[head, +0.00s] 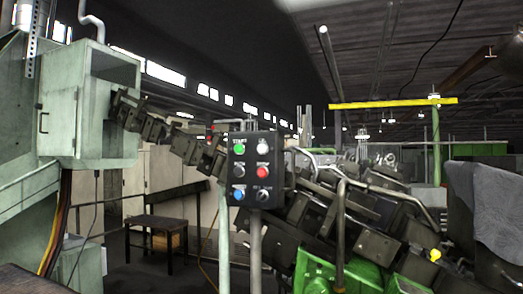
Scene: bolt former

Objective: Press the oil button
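A black control panel (251,171) stands upright on a post near the middle of the head view. It carries a green button (240,149) labelled START, a white or grey button (264,146), a dark knob (239,171), a red button (262,171), a blue button (238,195) and a dark knob (263,196). The labels other than START are too small to read, so I cannot tell which one is the oil button. My gripper is not in this view, and nothing covers the front of the panel.
A pale green machine cabinet (105,100) stands at the left. A dark chain-like line of machinery (180,140) passes behind the panel. Curved metal rails (342,220) and green bins (340,272) are right of the post. A wooden bench (165,225) stands behind at the left.

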